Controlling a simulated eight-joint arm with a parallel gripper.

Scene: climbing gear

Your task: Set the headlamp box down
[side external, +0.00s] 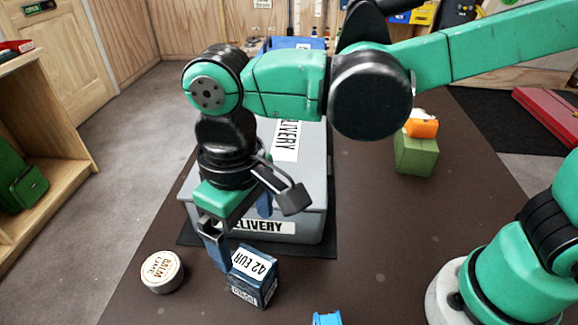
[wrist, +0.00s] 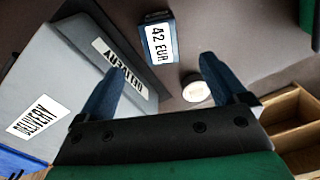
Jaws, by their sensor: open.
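A dark blue box (side external: 253,276) with a white "42 EUR" label, likely the headlamp box, appears to rest upright on the dark table, in front of the grey crate. Smaller lettering on its side is too small to read. In the wrist view the box (wrist: 160,42) shows beyond the fingertips, nearer the left finger. My gripper (side external: 243,236) is open, with nothing between its blue fingers. In the side view one fingertip overlaps the box's upper left edge; I cannot tell whether they touch. The open fingers also show in the wrist view (wrist: 163,64).
A grey lidded "DELIVERY" crate (side external: 310,215) stands on a black mat right behind the box. A round white-lidded tin (side external: 162,271) is to its left. A blue object (side external: 326,318) is at the front edge. A green block (side external: 416,154) with an orange item stands farther back.

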